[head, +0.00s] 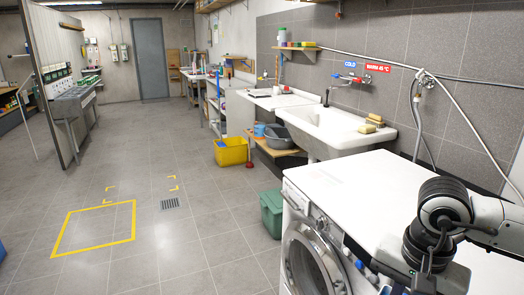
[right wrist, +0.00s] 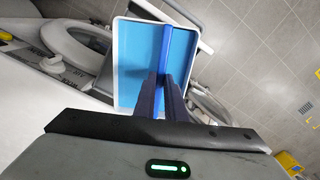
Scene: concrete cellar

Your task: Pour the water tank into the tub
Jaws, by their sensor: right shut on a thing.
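A white sink tub (head: 335,127) stands on the wall beyond the machine. A grey tub (head: 281,139) sits on a wooden shelf below. My left gripper is out of view.
A white washing machine (head: 350,190) fills the near right. A green bin (head: 271,213) stands beside it, and a yellow bucket (head: 230,151) farther off. Sponges (head: 372,124) lie on the sink's rim.

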